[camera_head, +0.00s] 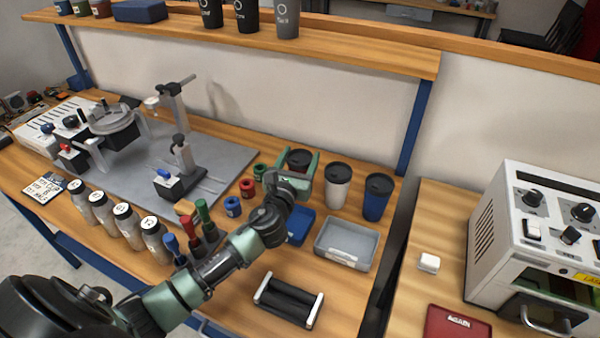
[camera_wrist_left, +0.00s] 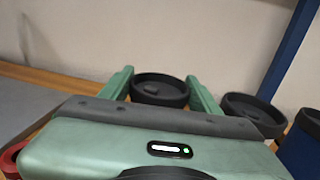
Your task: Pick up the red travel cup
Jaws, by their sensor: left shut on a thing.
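The red travel cup (camera_head: 299,158) stands at the back of the workbench, left of a white cup. Only its black lid and a little dark red show, because my gripper hides the rest. My left gripper (camera_head: 298,170) is shut on the cup, with one green finger on each side of it. In the left wrist view the cup's black lid (camera_wrist_left: 160,87) sits between the two green fingers (camera_wrist_left: 160,92); its body is hidden. I cannot tell whether the cup's base touches the bench. My right gripper is not in view.
A white cup (camera_head: 338,187) and a blue cup (camera_head: 376,197) stand close on the right. A grey tray (camera_head: 345,262) and a blue bin (camera_head: 300,228) are in front. A shelf (camera_head: 350,52) with dark tumblers runs above.

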